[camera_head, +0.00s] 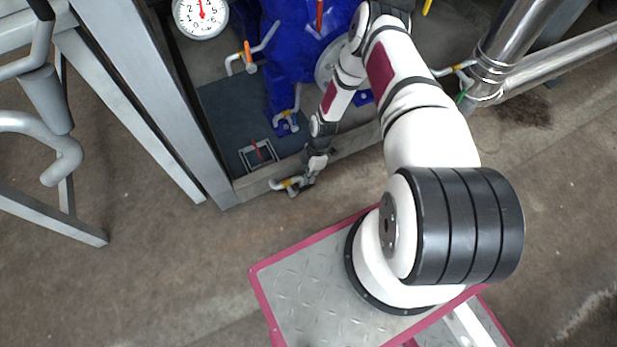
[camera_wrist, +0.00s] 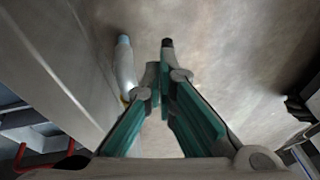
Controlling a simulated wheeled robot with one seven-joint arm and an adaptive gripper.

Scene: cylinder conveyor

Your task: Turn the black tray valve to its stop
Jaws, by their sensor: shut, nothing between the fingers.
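A small valve (camera_head: 287,184) with a grey pipe piece and a yellow-orange part sits at the front edge of the dark metal tray (camera_head: 228,105) in the head view. My gripper (camera_head: 305,180) is right beside it, at its right, pointing down. In the wrist view my gripper (camera_wrist: 164,85) has its fingertips together with nothing seen between them. A black-tipped stub (camera_wrist: 167,45), perhaps the valve's handle, shows just beyond the fingertips. A grey pipe (camera_wrist: 125,65) with a pale blue end stands left of the fingers. Whether the fingers touch the valve, I cannot tell.
A blue machine body (camera_head: 290,50) stands on the tray, with an orange-handled valve (camera_head: 248,52) and a round gauge (camera_head: 201,14) nearby. A metal frame (camera_head: 140,100) runs along the left. Thick steel pipes (camera_head: 510,45) are at upper right.

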